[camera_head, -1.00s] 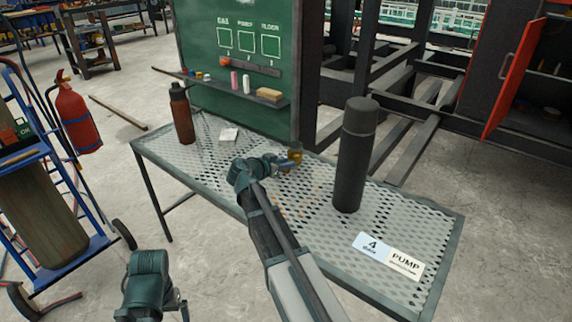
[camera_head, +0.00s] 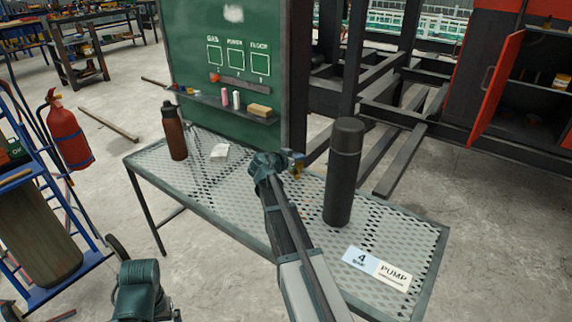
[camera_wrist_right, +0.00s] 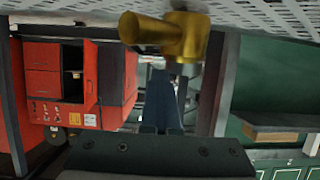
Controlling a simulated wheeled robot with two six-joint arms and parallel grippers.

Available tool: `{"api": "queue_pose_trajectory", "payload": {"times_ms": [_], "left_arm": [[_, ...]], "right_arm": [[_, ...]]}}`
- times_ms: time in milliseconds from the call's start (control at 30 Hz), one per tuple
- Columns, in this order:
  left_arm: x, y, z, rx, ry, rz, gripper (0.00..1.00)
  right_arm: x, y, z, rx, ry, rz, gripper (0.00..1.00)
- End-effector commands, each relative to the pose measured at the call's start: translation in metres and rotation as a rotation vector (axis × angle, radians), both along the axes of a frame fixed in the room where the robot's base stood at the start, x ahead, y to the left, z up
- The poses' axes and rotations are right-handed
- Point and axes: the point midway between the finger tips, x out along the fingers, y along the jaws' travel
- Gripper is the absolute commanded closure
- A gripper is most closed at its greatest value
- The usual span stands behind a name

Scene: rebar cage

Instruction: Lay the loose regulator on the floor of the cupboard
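The brass regulator (camera_head: 297,168) is at the tip of my right gripper (camera_head: 291,160), just over the mesh table. In the right wrist view the regulator (camera_wrist_right: 170,35) sits at the ends of the narrow fingers (camera_wrist_right: 160,95), which look closed on it. The red cupboard (camera_head: 498,85) stands at the far right with its door open and shelves showing. Its floor is hard to make out. My left arm shows at the lower left of the head view; its fingertips are not clear.
The mesh table (camera_head: 235,220) holds a dark tall flask (camera_head: 343,170), a brown bottle (camera_head: 173,130) and a PUMP card (camera_head: 392,275). A green board (camera_head: 235,60) stands behind. Dark steel beams (camera_head: 400,160) lie between table and cupboard. Concrete floor is open at right.

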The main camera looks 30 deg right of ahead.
Motion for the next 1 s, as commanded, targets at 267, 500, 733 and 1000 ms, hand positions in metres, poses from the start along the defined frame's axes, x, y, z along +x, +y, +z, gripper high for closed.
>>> {"api": "queue_pose_trajectory", "payload": {"times_ms": [267, 500, 733, 1000], "left_arm": [[0.0, 0.0, 0.004, -0.001, 0.0, 0.0, 0.0], [0.0, 0.0, 0.005, -0.001, 0.0, 0.0, 0.0], [0.0, 0.0, 0.005, -0.001, 0.0, 0.0, 0.0], [0.0, 0.0, 0.005, -0.001, 0.0, 0.0, 0.0]], "right_arm": [[0.007, -0.045, 0.004, 0.002, -0.001, -0.001, 1.0], [0.008, -0.058, 0.005, 0.001, 0.0, 0.0, 1.0], [0.007, -0.06, 0.005, 0.001, 0.0, 0.0, 1.0], [0.007, -0.06, 0.005, 0.0, 0.0, 0.0, 0.76]]}}
